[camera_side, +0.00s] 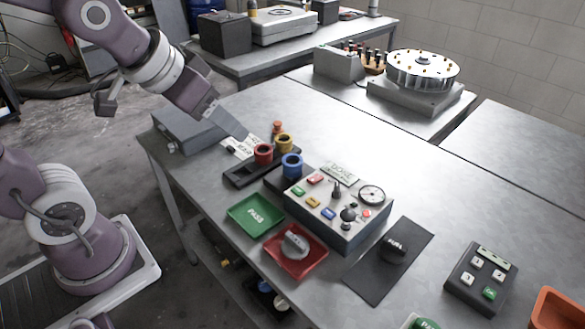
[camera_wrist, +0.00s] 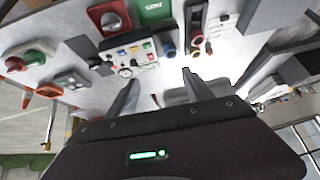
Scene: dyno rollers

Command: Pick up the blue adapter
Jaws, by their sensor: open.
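The blue adapter (camera_side: 291,165) is a short ring-topped cylinder standing upright on a dark holder beside the control box. In the wrist view it appears as a small blue-topped piece (camera_wrist: 169,50) ahead of the fingers. My gripper (camera_side: 240,130) is above the table, to the upper left of the adapter in the side view. In the wrist view its two fingers (camera_wrist: 160,78) are spread apart with nothing between them. The red adapter (camera_side: 263,154) and the yellow adapter (camera_side: 284,143) stand on a dark rack near it.
A control box (camera_side: 335,215) with buttons and a gauge stands right of the adapter. A green PASS tray (camera_side: 256,217) and a red tray (camera_side: 313,262) lie in front. A black mat (camera_side: 375,285) holds a dark part.

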